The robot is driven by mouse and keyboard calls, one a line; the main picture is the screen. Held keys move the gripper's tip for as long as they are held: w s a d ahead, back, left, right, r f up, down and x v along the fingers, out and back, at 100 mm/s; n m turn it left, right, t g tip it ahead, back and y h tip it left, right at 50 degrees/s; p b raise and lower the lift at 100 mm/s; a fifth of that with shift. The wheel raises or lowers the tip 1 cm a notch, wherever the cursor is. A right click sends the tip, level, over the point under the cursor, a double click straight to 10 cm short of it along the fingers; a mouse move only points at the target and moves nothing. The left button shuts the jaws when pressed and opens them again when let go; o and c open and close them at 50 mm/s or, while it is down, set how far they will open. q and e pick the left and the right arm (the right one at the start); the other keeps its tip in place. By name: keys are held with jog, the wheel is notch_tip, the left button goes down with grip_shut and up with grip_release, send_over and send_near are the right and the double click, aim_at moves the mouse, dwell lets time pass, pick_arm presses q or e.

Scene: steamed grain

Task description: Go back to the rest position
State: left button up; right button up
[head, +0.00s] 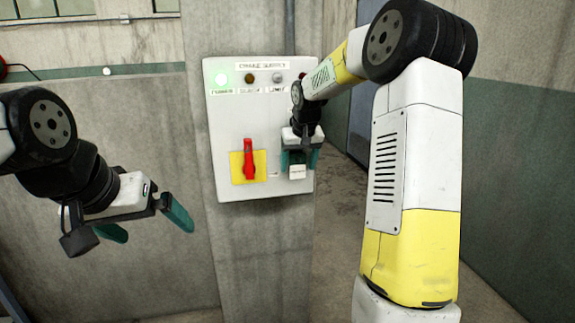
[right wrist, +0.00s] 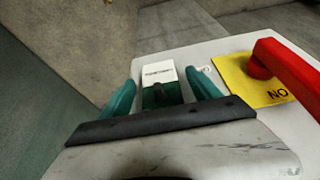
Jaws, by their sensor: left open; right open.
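My left gripper (head: 146,228) is open and empty, out in front of the wall on the left, away from the panel. My right gripper (head: 299,160) is open at the right side of the control panel (head: 222,180). Its teal fingers stand on either side of a small white labelled switch box (head: 297,171). In the right wrist view the white box (right wrist: 160,74) shows between the fingers, with a dark lever and green part below it. I cannot tell whether the fingers touch it.
The panel has a red handle (head: 249,160) on a yellow plate (head: 236,172), pointing up in the head view. The panel hangs on a concrete pillar (head: 265,245). Free floor lies right of the pillar.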

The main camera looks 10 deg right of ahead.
jog(key=v, duration=0.7)
jog(key=shift+s+r, duration=0.15)
jog(key=s+a+r, duration=0.2)
jog(key=s+r, duration=0.2)
jog(key=s, duration=0.7)
jog(key=s+a+f+t+y, duration=0.1)
jog(key=s+f, duration=0.1)
jog(key=s, duration=0.8)
jog(key=s+a+f+y, duration=0.1)
jog(key=s+f, duration=0.2)
jog(key=s, duration=0.7)
jog(key=shift+s+a+t, duration=0.4)
jog(key=shift+r, duration=0.1)
